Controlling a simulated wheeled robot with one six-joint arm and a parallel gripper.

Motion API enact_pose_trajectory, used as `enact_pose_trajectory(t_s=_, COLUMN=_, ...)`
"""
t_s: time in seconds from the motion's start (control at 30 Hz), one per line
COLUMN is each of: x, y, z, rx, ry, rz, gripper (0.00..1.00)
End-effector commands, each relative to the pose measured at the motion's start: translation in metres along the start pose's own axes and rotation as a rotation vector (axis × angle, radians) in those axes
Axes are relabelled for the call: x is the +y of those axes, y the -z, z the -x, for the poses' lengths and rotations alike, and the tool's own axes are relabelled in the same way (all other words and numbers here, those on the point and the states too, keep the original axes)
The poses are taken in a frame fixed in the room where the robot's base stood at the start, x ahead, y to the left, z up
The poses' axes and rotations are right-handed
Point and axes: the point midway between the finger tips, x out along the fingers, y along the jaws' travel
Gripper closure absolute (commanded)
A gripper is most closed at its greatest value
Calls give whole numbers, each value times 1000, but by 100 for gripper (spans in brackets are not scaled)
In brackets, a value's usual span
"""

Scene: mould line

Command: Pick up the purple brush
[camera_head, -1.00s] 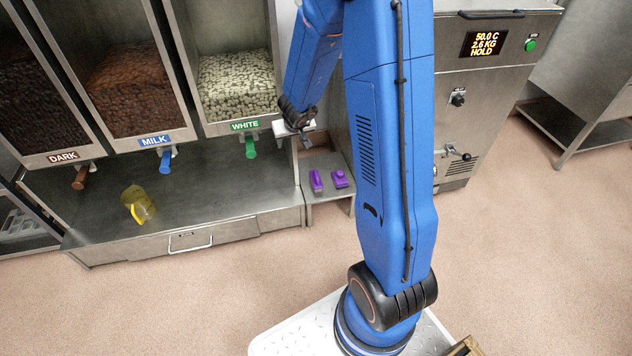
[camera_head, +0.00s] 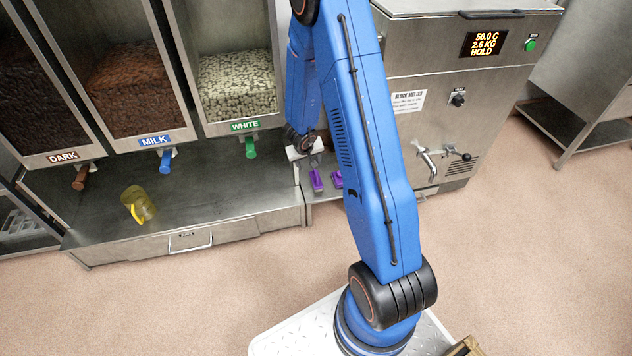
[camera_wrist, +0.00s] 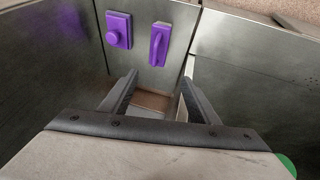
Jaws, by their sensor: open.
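Two purple pieces lie side by side on a small steel shelf (camera_head: 318,211). One is a narrow block with a long raised handle (camera_head: 316,180); it is on the right in the wrist view (camera_wrist: 159,44). The other is a block with a round knob (camera_head: 337,179); it is on the left in the wrist view (camera_wrist: 118,30). I cannot tell for certain which is the brush. In the head view my arm partly hides the knobbed block. My gripper (camera_wrist: 160,78) is open and empty, above the shelf and apart from both pieces.
The green tap (camera_head: 250,148) is left of my gripper. The block melter (camera_head: 470,110) stands to the right. Shelf walls close in around the pieces.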

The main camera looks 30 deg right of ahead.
Motion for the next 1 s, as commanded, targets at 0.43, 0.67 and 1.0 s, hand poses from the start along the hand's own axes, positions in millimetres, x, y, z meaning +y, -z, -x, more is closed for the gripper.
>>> enact_pose_trajectory(t_s=0.43, x=0, y=0, z=-59, rx=-1, ry=1, rz=1, gripper=45)
enact_pose_trajectory(t_s=0.67, x=1, y=0, z=-69, rx=0, ry=1, rz=-1, gripper=45)
enact_pose_trajectory(t_s=1.0, x=8, y=-8, z=-106, rx=-1, ry=1, rz=0, gripper=45)
